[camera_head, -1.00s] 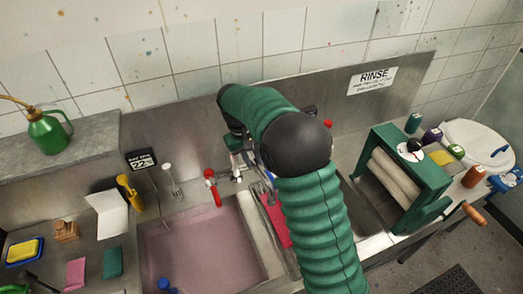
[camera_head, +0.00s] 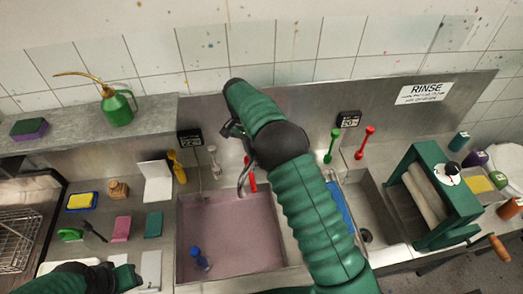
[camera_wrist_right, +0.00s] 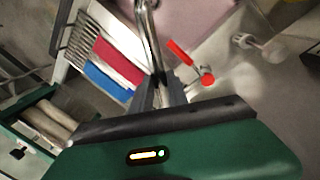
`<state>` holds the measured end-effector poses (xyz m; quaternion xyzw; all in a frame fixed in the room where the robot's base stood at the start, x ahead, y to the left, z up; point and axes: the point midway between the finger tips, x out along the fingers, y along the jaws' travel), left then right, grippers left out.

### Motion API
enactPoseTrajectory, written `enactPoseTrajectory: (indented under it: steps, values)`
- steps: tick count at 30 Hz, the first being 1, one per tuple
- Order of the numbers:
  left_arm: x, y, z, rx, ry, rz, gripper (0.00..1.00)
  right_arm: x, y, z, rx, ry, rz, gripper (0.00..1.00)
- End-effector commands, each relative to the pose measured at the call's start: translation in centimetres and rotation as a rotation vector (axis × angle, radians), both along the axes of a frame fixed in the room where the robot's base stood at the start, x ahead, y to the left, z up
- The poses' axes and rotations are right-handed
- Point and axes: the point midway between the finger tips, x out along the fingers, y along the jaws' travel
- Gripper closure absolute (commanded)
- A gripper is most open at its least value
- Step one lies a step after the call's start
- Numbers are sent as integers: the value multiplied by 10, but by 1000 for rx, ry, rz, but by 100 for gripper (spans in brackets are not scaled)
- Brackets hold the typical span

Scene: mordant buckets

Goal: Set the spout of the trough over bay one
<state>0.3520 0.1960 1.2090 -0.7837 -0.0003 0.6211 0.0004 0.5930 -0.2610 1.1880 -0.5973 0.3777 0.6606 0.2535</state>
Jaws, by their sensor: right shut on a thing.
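The metal spout (camera_head: 243,180) comes forward from the back of the trough, and its end hangs over the back right part of the left bay (camera_head: 230,235), which holds pinkish liquid. A small black sign (camera_head: 190,143) stands behind this bay; its text is too small to read surely. My right gripper (camera_head: 238,130) is shut on the spout near its base. In the wrist view the spout (camera_wrist_right: 149,35) rises from between my fingers (camera_wrist_right: 160,92) toward the pink bay. My left gripper (camera_head: 100,275) is at the bottom left, away from the trough; its fingers are unclear.
A red lever (camera_head: 251,182) stands close beside the spout. A green lever (camera_head: 332,145) and another red lever (camera_head: 364,142) stand further right. A green wringer (camera_head: 435,195) stands at the right. My right arm hides the middle.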

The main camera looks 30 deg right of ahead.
Motion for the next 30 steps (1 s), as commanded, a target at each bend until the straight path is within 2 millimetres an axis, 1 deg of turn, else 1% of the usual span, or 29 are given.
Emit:
enactPoseTrajectory:
  steps: [1, 4, 18, 19, 23, 30]
  values:
    - [0, 0, 3, 0, 0, 0, 64, -1, 4, -3, 5, 10, -10, 100]
    - [0, 0, 4, 0, 0, 0, 64, 2, 6, -3, 6, 8, -30, 100]
    - [0, 0, 5, 0, 0, 0, 64, 5, 7, -5, 5, 7, -40, 100]
    - [0, 0, 5, 0, 0, 0, 64, 5, 6, -5, 5, 7, -40, 76]
    - [0, 0, 5, 0, 0, 0, 64, 5, 6, -3, 3, 4, -41, 59]
    - [0, 0, 5, 0, 0, 0, 64, 5, 5, -1, 2, 1, -40, 59]
